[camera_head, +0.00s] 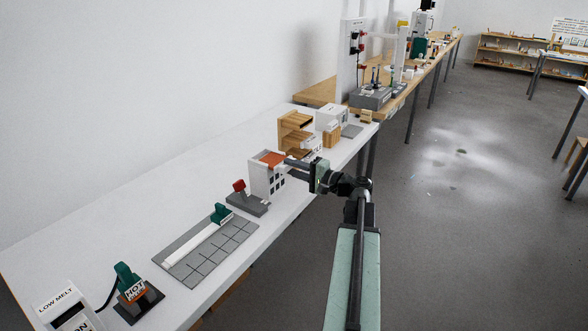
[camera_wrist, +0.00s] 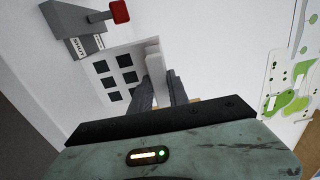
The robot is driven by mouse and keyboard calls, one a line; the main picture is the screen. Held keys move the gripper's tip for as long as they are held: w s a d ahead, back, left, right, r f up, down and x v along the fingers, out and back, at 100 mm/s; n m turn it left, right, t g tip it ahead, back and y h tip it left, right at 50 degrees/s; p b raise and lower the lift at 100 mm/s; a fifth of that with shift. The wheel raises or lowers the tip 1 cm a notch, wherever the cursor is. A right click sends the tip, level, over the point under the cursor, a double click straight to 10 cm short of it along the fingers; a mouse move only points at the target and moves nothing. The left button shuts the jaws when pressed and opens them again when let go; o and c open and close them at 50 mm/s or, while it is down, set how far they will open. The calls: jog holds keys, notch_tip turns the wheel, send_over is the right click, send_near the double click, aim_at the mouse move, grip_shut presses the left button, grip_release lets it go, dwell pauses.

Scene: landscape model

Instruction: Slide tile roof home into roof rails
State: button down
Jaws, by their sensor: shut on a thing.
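The tile roof (camera_head: 272,158) is an orange panel at the top of a small white house (camera_head: 262,183) with dark windows. In the head view my gripper (camera_head: 289,163) reaches in from the right at roof height and is shut on the roof's near end. In the wrist view my gripper (camera_wrist: 161,92) has its two dark fingers around a pale grey piece that stands next to the house wall (camera_wrist: 112,75) with its windows. The orange face does not show there. The roof rails are too small to make out, so I cannot tell how far the roof sits in them.
A grey block with a red knob (camera_head: 239,186) stands left of the house; a gridded grey board (camera_head: 197,262) and a hot-tool stand (camera_head: 138,300) lie farther left. Wooden shelving (camera_head: 293,130) and a white box (camera_head: 332,117) stand beyond the house. A green-patterned sheet (camera_wrist: 290,85) shows in the wrist view.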

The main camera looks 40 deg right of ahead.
jog(key=shift+x, duration=1)
jog(key=c, duration=1.2)
grip_release()
jog(key=shift+o, duration=0.2)
jog(key=v, duration=0.8)
